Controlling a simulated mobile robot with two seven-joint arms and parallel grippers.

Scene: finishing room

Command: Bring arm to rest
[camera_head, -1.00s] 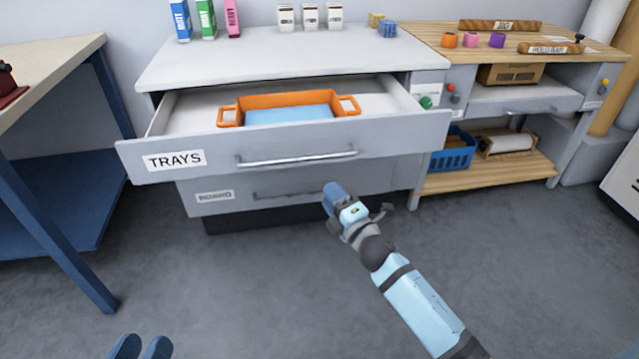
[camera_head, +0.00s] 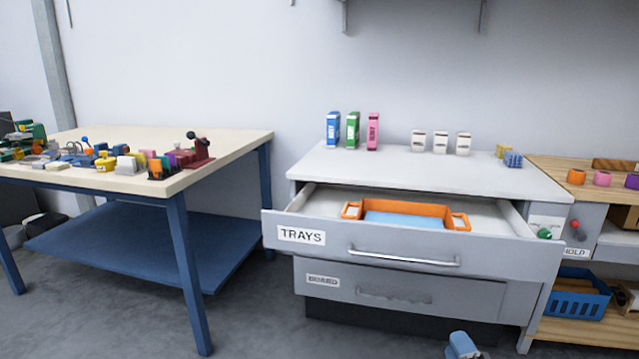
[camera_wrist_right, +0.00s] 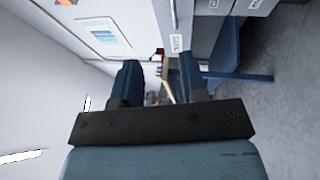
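My right arm shows only as a small blue and grey part (camera_head: 463,346) at the bottom edge of the head view, in front of the lower drawer. In the right wrist view the two dark blue fingers of my right gripper (camera_wrist_right: 160,80) stand apart, with nothing held between them. My left gripper is not in view.
The TRAYS drawer (camera_head: 345,252) is pulled open, with an orange-rimmed tray (camera_head: 405,209) inside. A closed drawer (camera_head: 330,285) is below it. A bench (camera_head: 105,193) with several tools stands at left. A blue basket (camera_head: 577,300) sits on the right shelf. Grey floor lies between.

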